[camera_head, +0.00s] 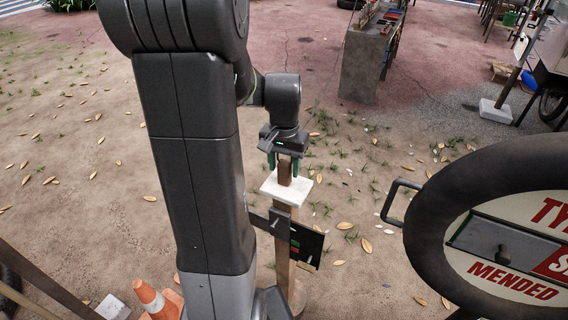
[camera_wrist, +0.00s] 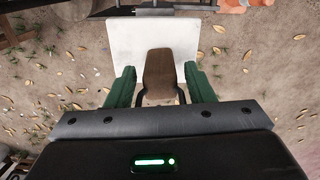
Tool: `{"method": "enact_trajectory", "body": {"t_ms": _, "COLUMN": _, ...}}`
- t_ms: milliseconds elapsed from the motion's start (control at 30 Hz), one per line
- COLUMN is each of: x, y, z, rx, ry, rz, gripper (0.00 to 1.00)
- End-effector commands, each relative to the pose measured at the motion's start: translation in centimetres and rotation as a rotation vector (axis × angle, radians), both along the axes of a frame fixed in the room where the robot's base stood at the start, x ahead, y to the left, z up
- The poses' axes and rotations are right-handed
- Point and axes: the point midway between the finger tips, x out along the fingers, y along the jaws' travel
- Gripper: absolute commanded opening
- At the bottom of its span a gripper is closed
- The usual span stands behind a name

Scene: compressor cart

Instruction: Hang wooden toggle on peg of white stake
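My gripper (camera_head: 284,164) points down above a small white slab (camera_head: 291,200), its two green fingers apart. A brown wooden piece, seemingly the toggle (camera_head: 285,174), stands upright between the fingers. In the wrist view the wooden piece (camera_wrist: 159,70) shows between the fingers of my gripper (camera_wrist: 160,76), over the white slab (camera_wrist: 120,45). Gaps show between wood and both fingertips. Dark curved strips flank its near end; I cannot tell whether they are a cord. I cannot clearly make out a white stake; a short pale peg (camera_head: 276,223) shows on a dark plate below the slab.
The slab tops a wooden post (camera_head: 283,265) with a dark panel (camera_head: 306,244) on its right side. A tyre sign (camera_head: 500,235) and its handle stand at right, an orange cone (camera_head: 152,298) at lower left. A concrete block (camera_head: 365,65) stands behind; leaf-strewn ground lies between.

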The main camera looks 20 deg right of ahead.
Motion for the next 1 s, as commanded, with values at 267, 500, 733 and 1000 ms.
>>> {"method": "enact_trajectory", "body": {"t_ms": 267, "x": 0.0, "y": 0.0, "z": 0.1, "rx": 0.000, "ry": 0.000, "rz": 0.000, "gripper": 0.61}}
{"method": "enact_trajectory", "body": {"t_ms": 500, "x": 0.0, "y": 0.0, "z": 0.1, "rx": 0.000, "ry": 0.000, "rz": 0.000, "gripper": 0.61}}
{"method": "enact_trajectory", "body": {"t_ms": 733, "x": 0.1, "y": -0.1, "z": 2.8, "rx": -0.004, "ry": -0.009, "rz": 0.000, "gripper": 0.61}}
{"method": "enact_trajectory", "body": {"t_ms": 1000, "x": 0.1, "y": 0.4, "z": 9.2, "rx": -0.002, "ry": -0.005, "rz": 0.000, "gripper": 0.61}}
